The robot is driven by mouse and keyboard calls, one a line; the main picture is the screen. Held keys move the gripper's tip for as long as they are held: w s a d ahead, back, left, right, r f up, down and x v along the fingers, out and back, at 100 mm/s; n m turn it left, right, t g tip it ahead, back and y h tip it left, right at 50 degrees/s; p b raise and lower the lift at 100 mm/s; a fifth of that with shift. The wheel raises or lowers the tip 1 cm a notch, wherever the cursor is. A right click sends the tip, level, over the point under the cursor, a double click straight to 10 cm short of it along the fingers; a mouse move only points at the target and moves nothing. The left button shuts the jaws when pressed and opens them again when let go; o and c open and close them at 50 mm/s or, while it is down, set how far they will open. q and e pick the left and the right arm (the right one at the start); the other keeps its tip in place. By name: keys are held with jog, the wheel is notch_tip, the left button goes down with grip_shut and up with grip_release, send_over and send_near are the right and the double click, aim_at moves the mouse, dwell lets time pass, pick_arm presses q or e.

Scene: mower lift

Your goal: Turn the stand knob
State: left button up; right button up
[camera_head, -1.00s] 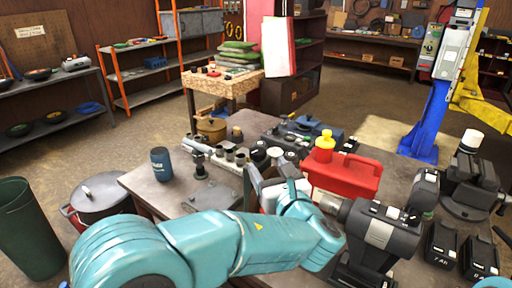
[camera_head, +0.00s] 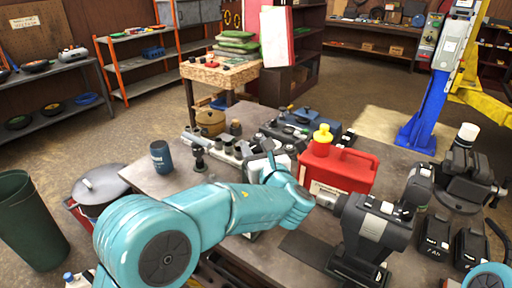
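I cannot tell for sure which part is the stand knob. A small dark upright piece with a knob-like top (camera_head: 199,152) stands on the workbench (camera_head: 150,183), left of my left gripper. My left gripper (camera_head: 274,163) is over the middle of the bench, left of the red canister (camera_head: 340,168). Its grey fingers point away from me and are partly hidden by my teal wrist, so I cannot tell how far apart they are. A pale box-like thing lies behind them. My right gripper is out of view; only a teal part of my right arm shows at the lower right corner.
A black power tool (camera_head: 372,228) stands on the bench right of my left wrist. A vise (camera_head: 463,175) and batteries (camera_head: 434,237) are at the right.

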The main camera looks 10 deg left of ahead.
pick_arm(q)
jog(key=shift+r, duration=0.2)
jog(key=shift+d+r+n+g+y+p, duration=0.15)
jog(key=shift+n+g+y+p, duration=0.15)
jog(key=shift+n+g+y, duration=0.9)
jog(key=shift+n+y, duration=0.2)
jog(key=shift+y, duration=0.2)
jog(key=shift+c, duration=0.2)
jog(key=o, duration=1)
jog(key=shift+s, duration=0.1)
jog(key=shift+f, duration=0.2)
